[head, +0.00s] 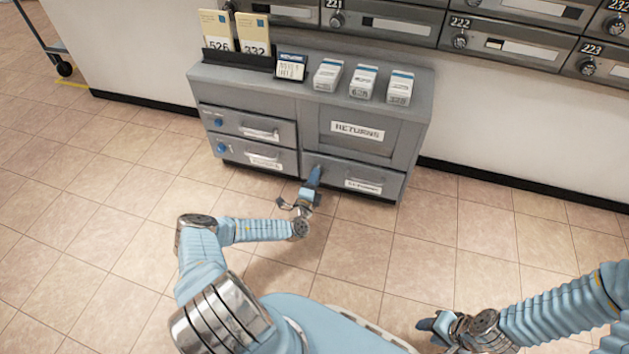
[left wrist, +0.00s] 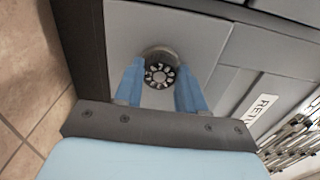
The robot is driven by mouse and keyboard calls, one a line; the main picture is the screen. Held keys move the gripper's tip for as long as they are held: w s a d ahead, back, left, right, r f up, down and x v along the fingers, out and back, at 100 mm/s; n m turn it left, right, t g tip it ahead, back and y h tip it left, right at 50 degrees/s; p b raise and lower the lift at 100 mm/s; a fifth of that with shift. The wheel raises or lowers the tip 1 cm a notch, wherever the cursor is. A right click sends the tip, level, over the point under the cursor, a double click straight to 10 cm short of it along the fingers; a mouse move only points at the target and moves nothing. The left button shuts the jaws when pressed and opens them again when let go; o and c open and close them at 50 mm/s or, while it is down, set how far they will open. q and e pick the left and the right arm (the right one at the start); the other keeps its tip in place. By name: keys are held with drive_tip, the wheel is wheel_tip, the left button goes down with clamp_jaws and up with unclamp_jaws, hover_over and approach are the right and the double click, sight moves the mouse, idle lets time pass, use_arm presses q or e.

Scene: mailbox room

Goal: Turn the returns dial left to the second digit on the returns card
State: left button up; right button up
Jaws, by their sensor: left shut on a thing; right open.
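The returns dial (left wrist: 160,72) is a round dark knob with pale marks around its face. It shows between the two blue fingers of my left gripper (left wrist: 161,88), which is shut on it. In the head view my left gripper (head: 314,176) is at the left side of the lower right drawer front and hides the dial. The marks are too small to read. A small card with a blue header (head: 290,68), likely the returns card, stands on the cabinet top; its digits are not legible. My right gripper (head: 428,325) is open and empty, low over the floor at right.
The grey cabinet (head: 310,99) has a RETURNS panel (head: 357,132) above the gripped dial. Two left drawers carry blue knobs (head: 218,122). Mailboxes (head: 508,45) line the wall. The tiled floor (head: 110,190) is open.

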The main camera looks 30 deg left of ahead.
use_arm(q)
drive_tip(key=shift+f+n, duration=0.1)
drive_tip(key=shift+n, duration=0.6)
